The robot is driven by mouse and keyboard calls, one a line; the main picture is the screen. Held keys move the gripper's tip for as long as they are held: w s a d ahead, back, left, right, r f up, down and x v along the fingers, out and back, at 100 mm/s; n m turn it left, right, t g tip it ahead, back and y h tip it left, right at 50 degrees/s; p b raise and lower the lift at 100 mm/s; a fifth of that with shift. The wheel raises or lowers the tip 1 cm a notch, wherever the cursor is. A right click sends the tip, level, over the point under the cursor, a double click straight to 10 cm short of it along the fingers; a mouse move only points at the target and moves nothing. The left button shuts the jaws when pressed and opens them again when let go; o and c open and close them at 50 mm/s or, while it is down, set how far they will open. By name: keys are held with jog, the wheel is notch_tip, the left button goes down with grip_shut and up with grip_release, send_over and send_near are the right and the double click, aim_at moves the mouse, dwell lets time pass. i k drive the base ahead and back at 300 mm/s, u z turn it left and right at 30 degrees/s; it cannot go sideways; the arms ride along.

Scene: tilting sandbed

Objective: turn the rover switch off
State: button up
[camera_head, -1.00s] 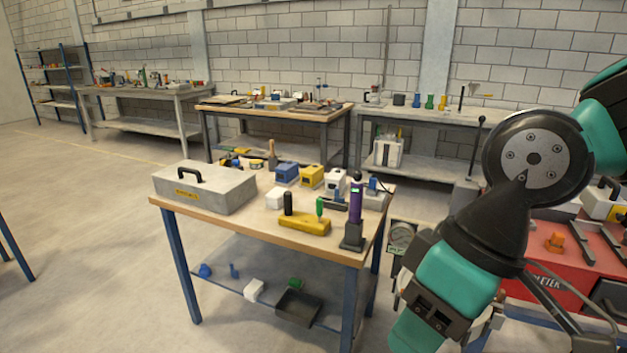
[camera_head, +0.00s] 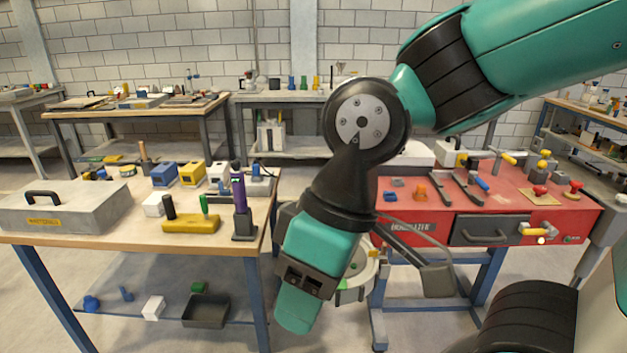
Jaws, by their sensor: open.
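I cannot make out a rover or a rover switch in this view. My arm comes in from the upper right, bends at a black joint in the middle and hangs down in front of the gap between the wooden table and the red cabinet. The red cabinet (camera_head: 405,226) has a dark drawer front (camera_head: 485,231). A yellow handle (camera_head: 534,231) and a small bright spot sit on its front right. Their function is not clear.
A wooden table (camera_head: 110,238) at left bears a grey toolbox (camera_head: 75,208), a yellow block (camera_head: 190,224) and a purple upright tool (camera_head: 239,192). A round gauge (camera_head: 362,268) is partly behind my arm. Benches line the back wall. Floor shows at lower left.

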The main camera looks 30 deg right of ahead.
aim_at(539, 190)
jog(key=z, duration=1.45)
jog(key=i, duration=1)
jog(key=z, duration=0.35)
